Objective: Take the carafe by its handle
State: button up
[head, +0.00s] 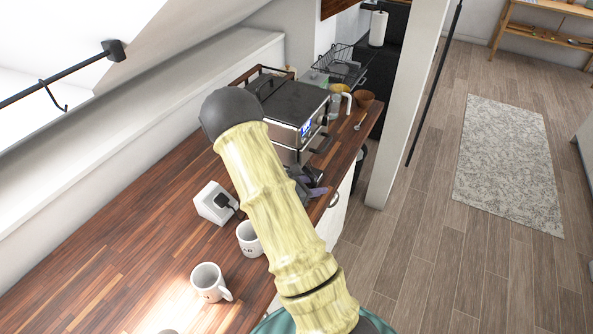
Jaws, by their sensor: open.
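What looks like the carafe, a clear vessel (335,106) with a white handle on its right side, stands on the wooden counter (120,270) just beyond the black and silver oven. The oven hides part of it. My gripper (318,184), dark grey with purplish parts, shows only partly behind my yellow arm, near the counter's right edge. It is open, on the near side of the oven and well apart from the carafe. I see nothing held in it, though the arm covers part of it.
The oven (292,108) stands between gripper and carafe. A brown bowl (364,98), a yellow item (340,88) and a wire rack (345,65) are beyond. Two white mugs (209,282) (249,238) and a white socket block (214,203) stand nearer. A white post (402,110) rises at right.

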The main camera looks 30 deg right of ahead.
dwell(0.4)
grip_shut()
jog(key=shift+w+r, duration=0.1)
jog(key=shift+r, duration=0.2)
jog(key=shift+r+b, duration=0.35)
jog(key=shift+b, duration=0.05)
jog(key=shift+r, duration=0.1)
jog(key=s+d+b, duration=0.3)
jog(key=s+d, duration=0.1)
jog(key=s, duration=0.3)
jog(key=s+d+b, duration=0.4)
jog(key=s+d, duration=0.1)
jog(key=s, duration=0.3)
jog(key=shift+s, duration=0.3)
jog(key=shift+d, duration=0.1)
dwell(0.8)
